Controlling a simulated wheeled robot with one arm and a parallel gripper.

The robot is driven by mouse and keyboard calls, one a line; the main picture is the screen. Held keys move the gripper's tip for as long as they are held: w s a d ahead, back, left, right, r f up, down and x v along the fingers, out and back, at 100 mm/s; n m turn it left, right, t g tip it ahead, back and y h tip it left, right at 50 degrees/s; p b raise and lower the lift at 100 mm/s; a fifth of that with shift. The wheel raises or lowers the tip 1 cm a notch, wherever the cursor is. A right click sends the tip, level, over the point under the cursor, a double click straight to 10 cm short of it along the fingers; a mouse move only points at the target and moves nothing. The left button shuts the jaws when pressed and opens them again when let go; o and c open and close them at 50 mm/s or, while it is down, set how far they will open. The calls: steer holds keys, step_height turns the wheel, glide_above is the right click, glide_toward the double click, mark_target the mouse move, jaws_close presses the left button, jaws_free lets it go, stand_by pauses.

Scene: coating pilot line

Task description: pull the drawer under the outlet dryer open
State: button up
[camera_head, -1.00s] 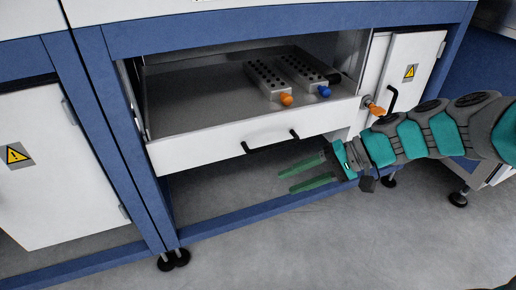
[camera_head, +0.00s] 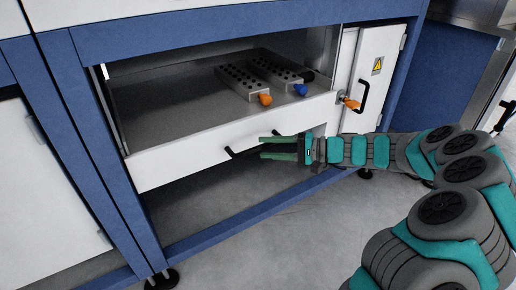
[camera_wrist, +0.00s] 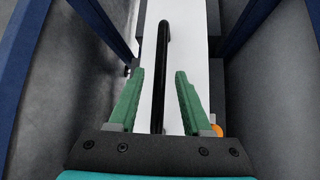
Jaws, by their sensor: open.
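The drawer has a white front (camera_head: 185,156) and sits under a blue beam; its grey inside shows over the top of the front. I cannot tell how far out it is. Its black bar handle (camera_head: 233,154) shows only at the left end in the head view, with my gripper over the rest. My gripper (camera_head: 261,147) is open at the drawer front. In the wrist view, the handle (camera_wrist: 162,60) runs between the two green fingers of my gripper (camera_wrist: 160,72), with a gap on each side. The white front (camera_wrist: 190,40) is behind it.
Two metal blocks with holes (camera_head: 238,82) (camera_head: 275,70) lie in the drawer, with orange and blue knobs. An orange knob (camera_head: 348,102) and a white door (camera_head: 382,62) with a black handle are to the right. Blue frame posts (camera_head: 98,150) flank the drawer. Grey floor lies open in front.

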mark_target(259, 148)
steer(key=shift+x, duration=1.6)
jaws_close()
